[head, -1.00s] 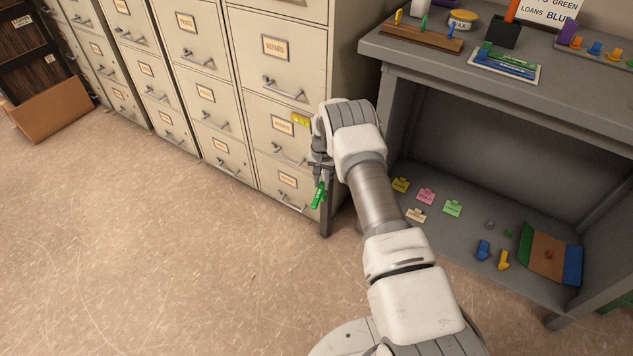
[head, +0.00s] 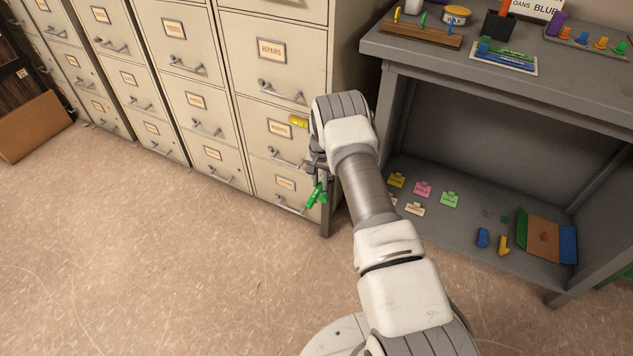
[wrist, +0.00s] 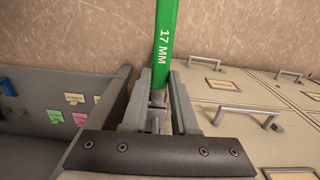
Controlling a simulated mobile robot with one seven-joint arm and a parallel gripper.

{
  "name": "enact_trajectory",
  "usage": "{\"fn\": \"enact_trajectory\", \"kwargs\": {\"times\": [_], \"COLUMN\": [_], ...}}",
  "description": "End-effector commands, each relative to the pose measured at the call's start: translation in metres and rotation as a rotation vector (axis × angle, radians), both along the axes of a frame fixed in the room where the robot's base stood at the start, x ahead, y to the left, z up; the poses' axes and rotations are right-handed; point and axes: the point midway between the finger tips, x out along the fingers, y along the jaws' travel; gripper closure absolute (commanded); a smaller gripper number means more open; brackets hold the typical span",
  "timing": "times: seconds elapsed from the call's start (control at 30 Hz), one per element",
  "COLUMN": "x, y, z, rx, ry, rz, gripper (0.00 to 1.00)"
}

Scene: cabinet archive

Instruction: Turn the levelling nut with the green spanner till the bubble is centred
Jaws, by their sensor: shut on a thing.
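The green spanner (head: 313,195) is held in my gripper (head: 318,172), low in front of the right end of the cabinet row. In the wrist view, the spanner (wrist: 165,45) reads "17 MM" and runs up between the jaws of my gripper (wrist: 167,95), which are shut on it. Its far end is out of that view. A small yellow block (head: 299,121), possibly the bubble level, is on the right-hand cabinet, partly behind my wrist. I cannot make out a bubble. I cannot pick out the levelling nut.
Beige filing cabinets (head: 190,70) line the back. A cardboard box (head: 35,125) is far left. Open floor (head: 150,260) lies in front.

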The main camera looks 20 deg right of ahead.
Motion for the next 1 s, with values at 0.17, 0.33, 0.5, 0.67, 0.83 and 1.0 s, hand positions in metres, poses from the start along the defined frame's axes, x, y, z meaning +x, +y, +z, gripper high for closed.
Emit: {"fn": "enact_trajectory", "kwargs": {"times": [0.17, 0.33, 0.5, 0.67, 0.83, 1.0], "x": [-0.001, -0.006, -0.013, -0.019, -0.026, -0.032], "y": [-0.001, 0.004, 0.009, 0.014, 0.019, 0.024], "z": [0.001, 0.003, 0.003, 0.003, 0.002, 0.002], "rx": [0.001, 0.001, 0.001, 0.001, 0.001, 0.001], "ry": [-0.002, -0.001, -0.001, -0.001, -0.001, -0.001], "rz": [0.035, 0.035, 0.035, 0.034, 0.034, 0.035], "gripper": [1.0, 1.0, 1.0, 1.0, 1.0, 1.0]}}
